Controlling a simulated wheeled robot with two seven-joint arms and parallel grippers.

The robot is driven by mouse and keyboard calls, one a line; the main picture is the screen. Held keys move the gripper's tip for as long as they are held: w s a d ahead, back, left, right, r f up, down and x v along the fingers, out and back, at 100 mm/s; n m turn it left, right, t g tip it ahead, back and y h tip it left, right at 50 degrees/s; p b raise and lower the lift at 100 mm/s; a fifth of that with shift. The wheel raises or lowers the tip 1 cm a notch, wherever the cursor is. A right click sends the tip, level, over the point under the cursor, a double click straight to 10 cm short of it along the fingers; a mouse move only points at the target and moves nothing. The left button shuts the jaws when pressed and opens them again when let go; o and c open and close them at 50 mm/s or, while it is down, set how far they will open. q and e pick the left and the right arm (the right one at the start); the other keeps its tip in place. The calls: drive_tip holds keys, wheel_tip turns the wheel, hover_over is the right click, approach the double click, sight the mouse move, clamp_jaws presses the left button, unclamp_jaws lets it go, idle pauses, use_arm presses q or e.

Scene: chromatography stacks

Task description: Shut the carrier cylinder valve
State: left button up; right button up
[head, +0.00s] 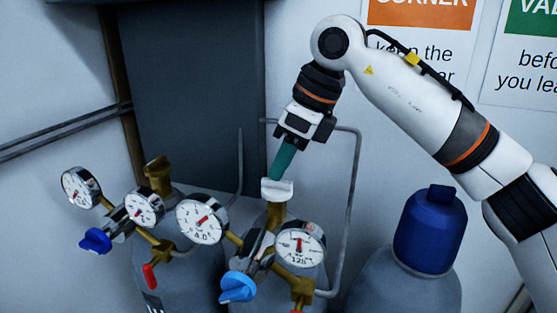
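Two grey cylinders stand side by side at the front, each with a brass valve and a regulator. The left brass valve (158,176) has nothing on its top. On the right brass valve (276,215) sits a whitish crosspiece (277,190), with a teal handle (282,160) rising from it, slightly tilted. My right gripper (290,142) comes from above and appears shut on the upper end of the teal handle. Which cylinder is the carrier one cannot be read. My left gripper is out of view.
Round gauges (201,219) and (300,246), a dark blue knob (95,240), a light blue knob (238,287) and a red lever (149,276) crowd the front. A bent grey pipe (355,190) runs behind. A blue-capped cylinder (430,232) stands right. Wall signs (420,50) hang behind my arm.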

sight(277, 187)
drive_tip(key=shift+a+f, duration=0.2)
drive_tip(key=shift+f, duration=0.3)
drive_tip(key=shift+a+f+p, duration=0.1)
drive_tip(key=shift+f+p, duration=0.2)
drive_tip(key=shift+a+f, duration=0.1)
drive_tip(key=shift+f, duration=0.2)
clamp_jaws()
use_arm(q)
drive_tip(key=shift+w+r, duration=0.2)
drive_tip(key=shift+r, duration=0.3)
